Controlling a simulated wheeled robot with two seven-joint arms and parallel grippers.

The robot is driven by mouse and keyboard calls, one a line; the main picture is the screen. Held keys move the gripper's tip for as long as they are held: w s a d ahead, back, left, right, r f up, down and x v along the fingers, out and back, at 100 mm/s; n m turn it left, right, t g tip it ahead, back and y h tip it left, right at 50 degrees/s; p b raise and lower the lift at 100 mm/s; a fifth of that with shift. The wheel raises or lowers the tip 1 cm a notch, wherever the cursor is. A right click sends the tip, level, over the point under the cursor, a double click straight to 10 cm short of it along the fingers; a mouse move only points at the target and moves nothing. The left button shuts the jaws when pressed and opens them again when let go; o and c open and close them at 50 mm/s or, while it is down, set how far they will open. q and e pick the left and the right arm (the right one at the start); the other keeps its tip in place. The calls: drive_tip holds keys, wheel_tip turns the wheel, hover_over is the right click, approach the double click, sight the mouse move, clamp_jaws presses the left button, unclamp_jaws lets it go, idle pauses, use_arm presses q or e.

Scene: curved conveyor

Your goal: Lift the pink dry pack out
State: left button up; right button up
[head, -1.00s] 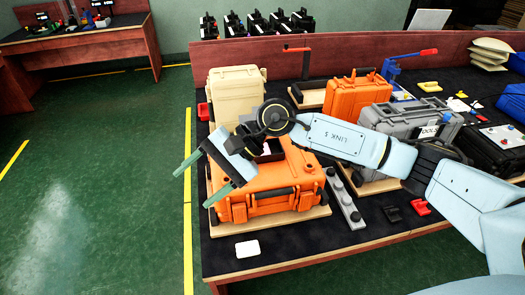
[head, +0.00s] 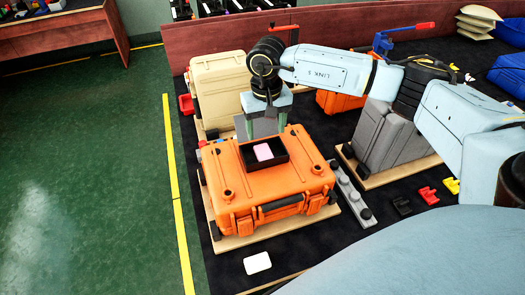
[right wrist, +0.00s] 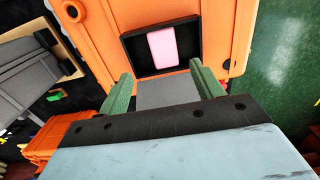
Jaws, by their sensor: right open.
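The pink dry pack (head: 263,152) lies in a black open-topped tray (head: 283,166) on top of the orange case (head: 240,190). In the right wrist view the pack (right wrist: 161,47) lies inside the black tray (right wrist: 190,39), ahead of my fingers. My right gripper (head: 262,132) points down just behind the tray in the head view. In the right wrist view its two green fingers (right wrist: 158,82) are spread apart, with a grey surface between them. The fingers are empty and apart from the pack. My left gripper is not in view.
The orange case stands on a wooden board. A beige case (head: 222,85) stands behind it, and a grey case (head: 385,135) stands to the right. A grey strip with black knobs (head: 348,190) lies beside the orange case. A white card (head: 257,263) lies in front.

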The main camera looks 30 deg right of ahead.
sight(264, 152)
drive_tip(key=shift+f, duration=1.05)
drive_tip(key=shift+a+f+p, duration=0.25)
drive_tip(key=shift+f+p, duration=0.1)
drive_tip(key=shift+f, duration=0.9)
wheel_tip(264, 152, down, 2)
drive_tip(key=shift+a+f, duration=0.1)
drive_tip(key=shift+f, duration=0.35)
drive_tip(key=c, duration=1.1)
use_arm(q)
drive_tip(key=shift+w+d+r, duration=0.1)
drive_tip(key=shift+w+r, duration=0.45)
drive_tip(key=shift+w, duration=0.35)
use_arm(e)
drive_tip(key=shift+o, duration=0.2)
